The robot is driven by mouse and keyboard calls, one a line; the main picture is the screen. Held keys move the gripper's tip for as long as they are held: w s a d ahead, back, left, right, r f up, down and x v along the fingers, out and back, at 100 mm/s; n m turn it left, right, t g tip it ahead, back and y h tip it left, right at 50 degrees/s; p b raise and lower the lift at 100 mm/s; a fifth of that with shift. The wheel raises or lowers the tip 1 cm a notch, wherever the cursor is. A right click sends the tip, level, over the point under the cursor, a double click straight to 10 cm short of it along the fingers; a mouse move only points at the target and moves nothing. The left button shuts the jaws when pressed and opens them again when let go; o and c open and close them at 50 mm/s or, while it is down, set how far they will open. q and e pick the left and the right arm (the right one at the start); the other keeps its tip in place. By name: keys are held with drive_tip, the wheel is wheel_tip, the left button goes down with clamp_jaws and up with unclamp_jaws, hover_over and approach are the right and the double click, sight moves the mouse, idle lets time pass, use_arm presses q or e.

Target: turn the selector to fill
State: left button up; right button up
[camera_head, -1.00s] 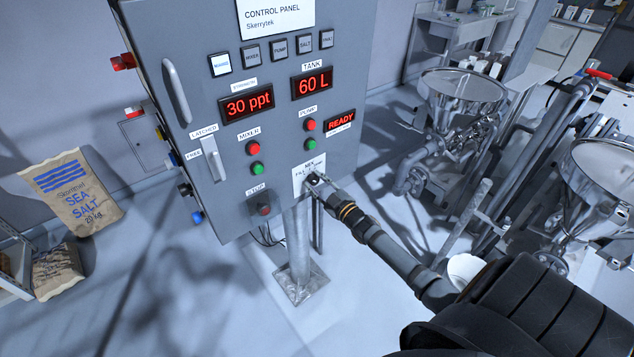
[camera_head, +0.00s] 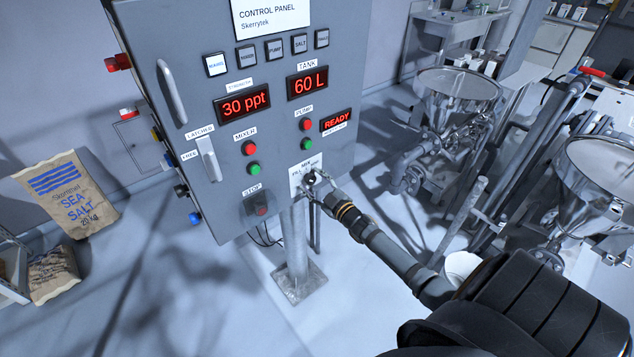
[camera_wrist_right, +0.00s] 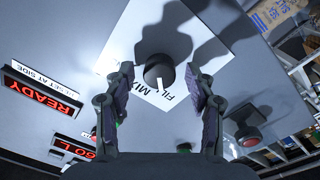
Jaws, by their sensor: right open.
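The selector is a round black knob on a white label plate low on the grey control panel (camera_head: 228,120). In the right wrist view the knob (camera_wrist_right: 157,68) has a white pointer mark on its side, near the printed words FILL and MIX. My right gripper (camera_head: 313,184) is at the knob in the head view and partly covers it. In the right wrist view its two fingers stand apart on either side of the knob, with visible gaps. It is open and holds nothing. My left gripper is not in view.
The red stop button (camera_head: 261,210) lies left of the selector. Green (camera_head: 307,144) and red (camera_head: 306,125) pump buttons sit just above it. A display reads READY (camera_head: 336,120). Metal hoppers (camera_head: 458,88) stand to the right. A sea salt bag (camera_head: 72,200) leans at the left.

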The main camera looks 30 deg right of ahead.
drive_tip(key=s, duration=1.2)
drive_tip(key=shift+d+f, duration=0.15)
drive_tip(key=shift+d, duration=0.2)
drive_tip(key=s+d+f+m+g+h, duration=0.1)
drive_tip(key=s+f+m+g, duration=0.2)
drive_tip(key=f, duration=0.7)
drive_tip(key=s+d+f+g+h, duration=0.1)
drive_tip(key=s+d+f+g, duration=0.1)
drive_tip(key=s+f, duration=0.5)
drive_tip(key=s+d+f+m+g+h, duration=0.1)
drive_tip(key=s+f+m+g, duration=0.15)
drive_tip(key=f, duration=0.95)
drive_tip(key=s+a+f+g, duration=0.3)
drive_tip(key=s+f, duration=0.3)
drive_tip(key=s, duration=0.2)
drive_tip(key=s+a+f+m+g, duration=0.1)
drive_tip(key=s+a+f+g, duration=0.2)
drive_tip(key=s+a+f, duration=0.3)
drive_tip(key=s+a+f+m+g+y, duration=0.1)
drive_tip(key=s+a+f+g, duration=0.2)
drive_tip(key=s, duration=0.8)
wheel_tip(320, 180, down, 3)
drive_tip(key=shift+a+r, duration=0.1)
drive_tip(key=shift+a, duration=0.7)
